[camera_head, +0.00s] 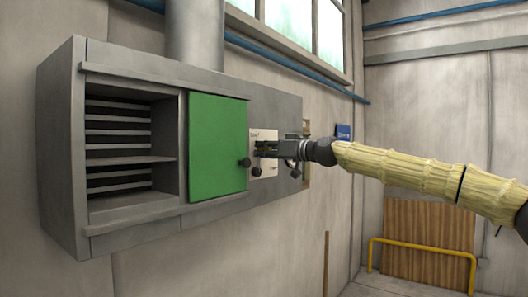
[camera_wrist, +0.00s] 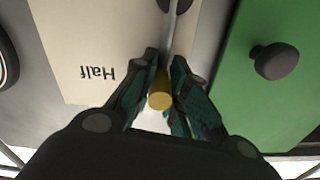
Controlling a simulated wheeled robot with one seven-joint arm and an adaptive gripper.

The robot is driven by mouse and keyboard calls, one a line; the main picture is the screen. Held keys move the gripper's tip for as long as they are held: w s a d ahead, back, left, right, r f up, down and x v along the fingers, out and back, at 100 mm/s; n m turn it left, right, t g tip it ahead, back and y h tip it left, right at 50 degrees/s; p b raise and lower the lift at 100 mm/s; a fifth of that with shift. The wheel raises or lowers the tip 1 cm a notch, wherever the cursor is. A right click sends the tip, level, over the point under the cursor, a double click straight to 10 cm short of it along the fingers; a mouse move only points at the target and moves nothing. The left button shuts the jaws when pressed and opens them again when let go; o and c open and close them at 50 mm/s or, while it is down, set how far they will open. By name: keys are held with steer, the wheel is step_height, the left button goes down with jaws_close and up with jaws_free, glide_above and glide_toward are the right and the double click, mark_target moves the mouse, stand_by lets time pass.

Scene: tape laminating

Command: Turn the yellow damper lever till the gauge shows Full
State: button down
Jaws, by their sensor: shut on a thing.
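My gripper (camera_head: 262,149) is at the white gauge plate (camera_head: 262,170) on the grey wall cabinet. In the wrist view my gripper (camera_wrist: 164,62) has its dark fingers closed on both sides of the yellow damper lever (camera_wrist: 160,95), whose round end faces the camera. A thin grey rod runs away from it across the gauge plate (camera_wrist: 75,30). The word Half reads upside down on the plate, left of the fingers. The head view has small lettering on the plate, too small to read surely. The lever is hidden there behind my gripper.
A green panel (camera_head: 217,145) with a dark knob (camera_head: 244,162) is just left of the plate; the knob (camera_wrist: 275,61) is close right of my fingers in the wrist view. The cabinet (camera_head: 60,150) has open slatted shelves at left. A yellow rail (camera_head: 420,246) stands low at right.

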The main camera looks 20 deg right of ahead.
mark_target(268, 168)
steer(key=shift+a+f, duration=0.1)
steer(key=shift+f, duration=0.1)
steer(key=w+d+f+m+b, duration=0.1)
steer(key=m, duration=0.3)
steer(key=w+d+f+m+b, duration=0.1)
steer(key=d+f+m+b, duration=0.1)
steer(key=m, duration=0.3)
steer(key=w+d+f+m+b, duration=0.1)
steer(key=w+d+m, duration=0.1)
steer(key=m, duration=0.2)
steer(key=shift+d+f+m, duration=0.2)
steer(key=shift+m, duration=0.2)
steer(key=shift+w+d+f+m, duration=0.15)
steer(key=shift+f+m, duration=0.35)
steer(key=shift+m, duration=0.55)
steer(key=shift+d+f+m, duration=0.1)
steer(key=shift+f+m, duration=0.35)
steer(key=shift+m, duration=0.6)
steer(key=shift+f, duration=0.1)
